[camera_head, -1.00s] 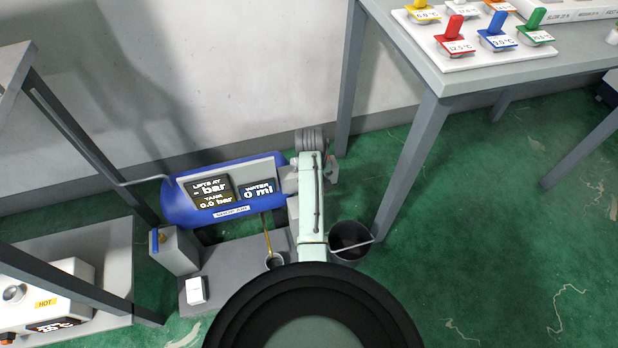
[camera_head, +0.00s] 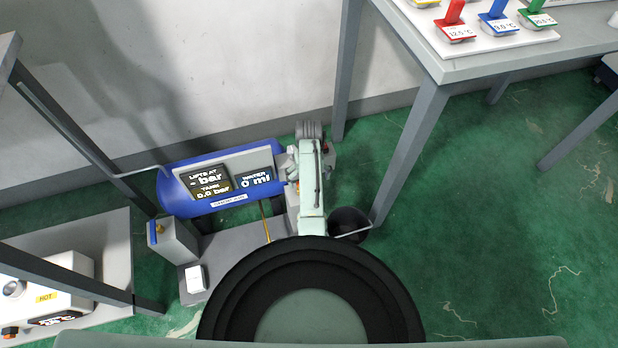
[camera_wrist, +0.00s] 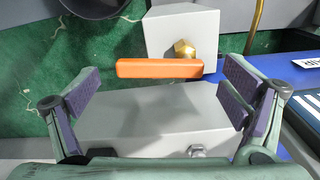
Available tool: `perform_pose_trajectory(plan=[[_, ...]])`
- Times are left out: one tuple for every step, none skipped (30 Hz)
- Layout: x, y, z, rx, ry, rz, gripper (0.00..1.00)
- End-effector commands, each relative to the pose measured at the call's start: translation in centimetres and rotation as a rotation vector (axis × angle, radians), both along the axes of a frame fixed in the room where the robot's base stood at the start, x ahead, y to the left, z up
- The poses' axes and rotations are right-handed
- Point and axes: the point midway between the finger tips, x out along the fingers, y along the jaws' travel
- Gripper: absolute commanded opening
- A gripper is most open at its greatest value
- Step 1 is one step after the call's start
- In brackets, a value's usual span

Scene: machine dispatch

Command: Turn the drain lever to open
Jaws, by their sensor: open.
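An orange lever (camera_wrist: 160,68), seemingly the drain lever, lies level across the wrist view. It sits by a brass fitting (camera_wrist: 184,48) on a grey block (camera_wrist: 160,22). My gripper (camera_wrist: 160,88) is open, with one purple-padded finger to each side of the lever, and no contact shows. The blue tank (camera_head: 177,198) stands by the wall in the head view, and its side shows at right in the wrist view (camera_wrist: 290,68). Its panels read "Tank 0.0 bar" and "Water 0 ml". My arm hides most of the lever's place in the head view.
A black bucket (camera_head: 349,222) stands on the green floor right of my arm. A low shelf (camera_head: 115,250) with a machine marked HOT is at left. Open floor lies to the right.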

Motion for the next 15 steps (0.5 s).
perform_pose_trajectory(plan=[[-0.02, 0.0, -0.29, 0.0, 0.001, 0.0, 0.93], [0.0, 0.0, -0.4, 0.0, 0.0, 0.0, 0.93], [0.01, 0.0, -0.5, 0.0, -0.001, 0.0, 0.93], [0.02, 0.0, -0.55, 0.0, -0.001, 0.0, 0.93], [0.02, 0.0, -0.58, 0.0, -0.001, 0.0, 0.93], [0.02, 0.0, -0.59, 0.0, -0.002, 0.0, 0.93], [0.02, 0.0, -0.59, 0.0, -0.002, 0.0, 0.93], [0.02, 0.0, -0.59, 0.0, -0.001, 0.0, 0.93], [0.01, 0.0, -0.59, 0.0, -0.001, 0.0, 0.93], [0.01, 0.0, -0.58, 0.0, -0.001, 0.0, 0.93], [0.01, 0.0, -0.58, 0.0, -0.001, 0.0, 0.92], [0.01, 0.0, -0.58, 0.0, -0.001, 0.0, 0.89], [0.01, 0.0, -0.57, 0.0, -0.001, 0.0, 0.87], [0.01, 0.0, -0.57, 0.0, -0.001, 0.0, 0.85], [0.01, 0.0, -0.57, 0.0, -0.001, 0.0, 0.82]])
